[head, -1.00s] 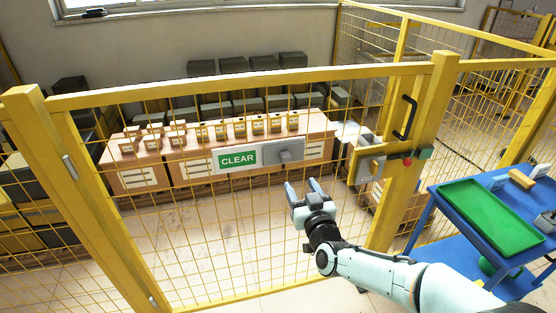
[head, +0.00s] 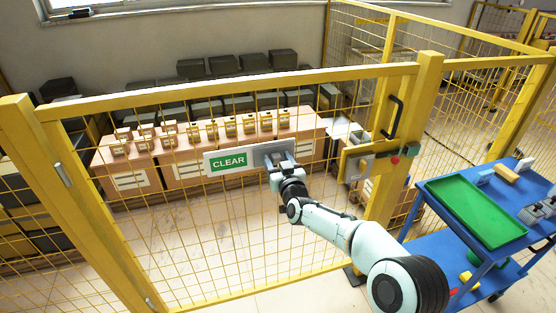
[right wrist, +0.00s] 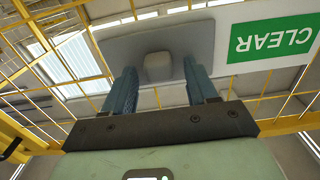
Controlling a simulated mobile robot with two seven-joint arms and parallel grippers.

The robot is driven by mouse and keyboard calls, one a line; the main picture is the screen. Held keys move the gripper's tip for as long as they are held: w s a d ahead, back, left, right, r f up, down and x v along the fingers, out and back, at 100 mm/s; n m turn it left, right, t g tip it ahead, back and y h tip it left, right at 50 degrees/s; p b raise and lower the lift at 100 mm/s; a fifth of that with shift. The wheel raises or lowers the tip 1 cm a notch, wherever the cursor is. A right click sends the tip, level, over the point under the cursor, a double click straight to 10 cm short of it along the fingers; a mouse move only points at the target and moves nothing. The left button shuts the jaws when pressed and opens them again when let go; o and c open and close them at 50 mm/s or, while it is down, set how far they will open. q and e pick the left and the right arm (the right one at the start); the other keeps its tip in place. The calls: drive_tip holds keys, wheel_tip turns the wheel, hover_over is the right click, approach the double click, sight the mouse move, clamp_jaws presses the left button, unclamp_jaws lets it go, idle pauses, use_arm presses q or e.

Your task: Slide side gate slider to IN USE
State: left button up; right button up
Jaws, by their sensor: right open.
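The side gate slider is a grey plate with a protruding knob, mounted on the yellow mesh gate. In the head view the slider plate (head: 262,161) is partly hidden by my gripper, and the green CLEAR sign (head: 228,162) shows to its left. My right gripper (head: 281,165) is at the slider. In the right wrist view the gripper (right wrist: 163,85) is open, its two blue fingers on either side of the grey knob (right wrist: 158,67), with gaps between. The CLEAR sign (right wrist: 272,40) appears upside down at the right. My left gripper is not in view.
A yellow gate post (head: 408,130) with a black handle (head: 396,117) and a latch box (head: 357,165) stands right of the slider. A blue cart (head: 430,248) with a green tray (head: 476,212) is at the right. Boxes stand behind the mesh.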

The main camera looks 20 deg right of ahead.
clamp_jaws()
drive_tip(key=a+p, duration=0.1)
drive_tip(key=a, duration=0.5)
drive_tip(key=a+p, duration=0.2)
drive_tip(key=a, duration=0.5)
drive_tip(key=shift+s+a+r, duration=0.15)
drive_tip(key=shift+s+a, duration=0.05)
drive_tip(key=shift+a, duration=0.5)
unclamp_jaws()
drive_tip(key=shift+a, duration=0.15)
drive_tip(key=shift+s, duration=0.25)
drive_tip(key=s+b, duration=0.2)
drive_tip(key=s, duration=1.1)
drive_tip(key=shift+d+b, duration=0.25)
drive_tip(key=shift+b, duration=0.15)
